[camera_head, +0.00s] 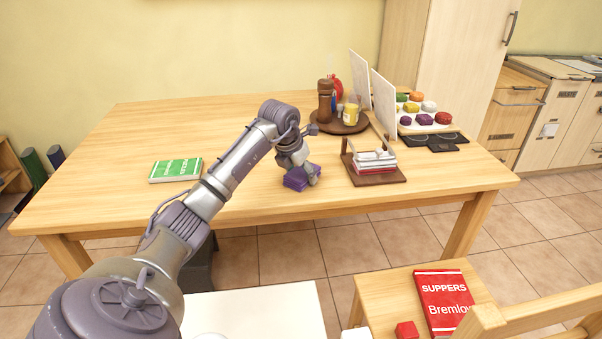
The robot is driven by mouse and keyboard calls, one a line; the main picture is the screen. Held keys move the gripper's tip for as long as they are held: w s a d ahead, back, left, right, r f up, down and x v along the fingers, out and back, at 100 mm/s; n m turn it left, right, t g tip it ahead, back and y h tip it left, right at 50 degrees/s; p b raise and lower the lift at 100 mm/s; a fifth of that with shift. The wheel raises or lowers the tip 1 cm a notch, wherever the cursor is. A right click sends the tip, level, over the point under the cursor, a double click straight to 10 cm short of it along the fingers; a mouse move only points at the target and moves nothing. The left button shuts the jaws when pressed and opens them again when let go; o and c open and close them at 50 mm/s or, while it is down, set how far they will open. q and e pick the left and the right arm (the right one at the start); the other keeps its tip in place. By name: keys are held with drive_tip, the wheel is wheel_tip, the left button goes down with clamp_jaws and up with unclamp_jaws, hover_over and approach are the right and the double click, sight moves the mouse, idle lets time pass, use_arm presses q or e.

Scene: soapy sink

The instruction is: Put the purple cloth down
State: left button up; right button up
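The purple cloth (297,179) is a small folded bundle at the end of my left arm, over the front part of the wooden table (120,140). My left gripper (308,174) points down at the cloth, and its fingers are around or against it. It looks shut on the cloth. I cannot tell whether the cloth touches the tabletop. My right gripper is not in view.
A napkin holder (376,179) stands just right of the cloth. Behind it are a round tray (340,128) with bottles and a board of colourful food (425,121). A green book (176,170) lies left. A chair (375,290) holds a red book (443,298). The table's left half is mostly clear.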

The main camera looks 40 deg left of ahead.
use_arm(q)
drive_tip(key=shift+o, duration=1.3)
drive_tip(key=shift+r, duration=0.35)
drive_tip(key=p+v, duration=0.1)
drive_tip(key=v, duration=1)
drive_tip(key=shift+r, duration=0.25)
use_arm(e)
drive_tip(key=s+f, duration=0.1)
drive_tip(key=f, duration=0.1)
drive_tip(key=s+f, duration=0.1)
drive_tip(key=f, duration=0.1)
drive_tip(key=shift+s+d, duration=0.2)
use_arm(q)
drive_tip(key=shift+s, duration=0.1)
